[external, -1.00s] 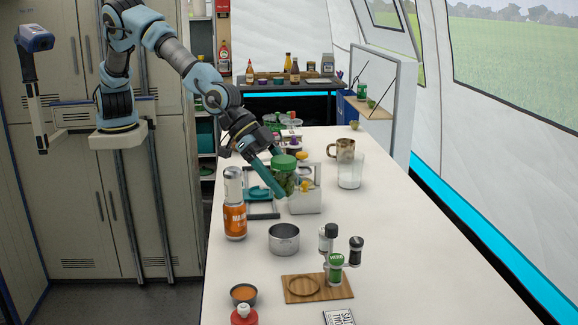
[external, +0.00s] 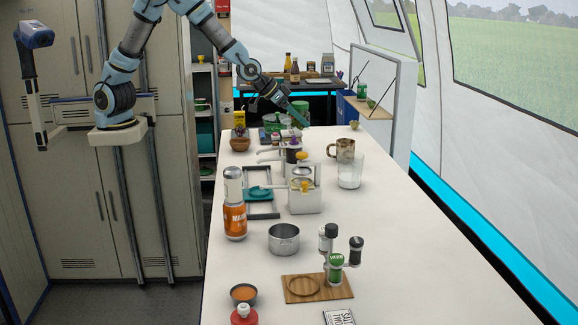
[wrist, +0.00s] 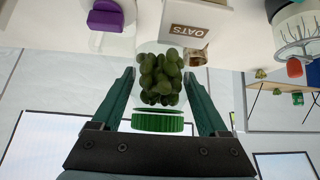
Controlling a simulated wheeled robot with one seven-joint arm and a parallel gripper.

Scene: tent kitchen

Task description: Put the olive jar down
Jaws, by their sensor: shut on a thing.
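The olive jar (wrist: 160,78) has a green lid (wrist: 158,122) and is full of green olives. In the wrist view it sits between the two teal fingers of my gripper (wrist: 159,76), which is shut on it. In the external view my gripper (external: 302,118) is above the far end of the white counter (external: 350,235), with the jar (external: 300,107) mostly hidden by the fingers. I cannot tell whether the jar's base touches a surface.
A brown bowl (external: 239,144) and several small items crowd the counter's far left. A white caddy (external: 304,200) is nearer. An oats box (wrist: 196,18) shows in the wrist view. The near right counter is clear.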

